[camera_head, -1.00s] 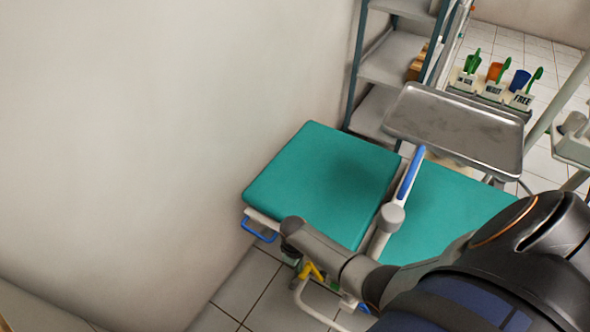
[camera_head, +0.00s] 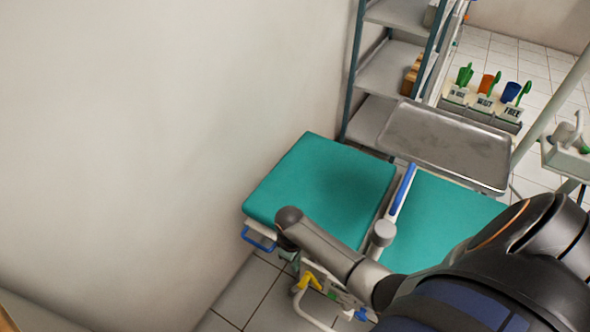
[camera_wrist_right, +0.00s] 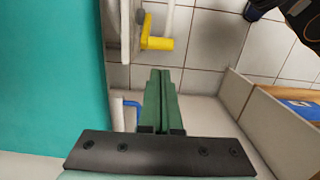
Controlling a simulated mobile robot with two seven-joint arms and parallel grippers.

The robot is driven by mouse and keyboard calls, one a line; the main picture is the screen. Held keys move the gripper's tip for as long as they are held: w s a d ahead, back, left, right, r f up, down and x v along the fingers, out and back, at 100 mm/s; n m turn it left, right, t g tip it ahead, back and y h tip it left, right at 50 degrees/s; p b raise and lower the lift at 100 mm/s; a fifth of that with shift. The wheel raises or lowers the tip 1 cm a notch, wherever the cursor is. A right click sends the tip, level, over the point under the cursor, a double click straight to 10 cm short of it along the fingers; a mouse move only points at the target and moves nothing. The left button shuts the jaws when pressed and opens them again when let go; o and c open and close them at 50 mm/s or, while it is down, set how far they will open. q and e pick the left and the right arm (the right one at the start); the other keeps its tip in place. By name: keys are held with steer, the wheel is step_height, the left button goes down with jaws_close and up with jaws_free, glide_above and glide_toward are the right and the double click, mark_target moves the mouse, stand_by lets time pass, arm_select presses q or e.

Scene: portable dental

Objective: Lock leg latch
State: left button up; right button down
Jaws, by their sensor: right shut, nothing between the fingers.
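A yellow lever (camera_head: 309,283) sits low on the white frame under the near end of the teal-padded couch (camera_head: 325,185). In the right wrist view, the yellow lever (camera_wrist_right: 157,43) sticks out from a white leg, just beyond the fingertips and a little left of them. My right gripper (camera_wrist_right: 162,72) has its green fingers shut together with nothing between them. In the head view the right gripper (camera_head: 290,260) is mostly hidden under my forearm, close to the lever. The lever's contact with the fingers cannot be seen. My left gripper is out of view.
A blue handle (camera_head: 258,240) hangs at the couch's left corner, close to the wall. A blue-topped armrest (camera_head: 403,190) rises beside my forearm. A metal tray (camera_head: 445,145) and shelves (camera_head: 385,72) stand behind. Tiled floor lies open below.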

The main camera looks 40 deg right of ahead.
steer(key=shift+w+r, duration=0.1)
steer(key=shift+r, duration=1.4)
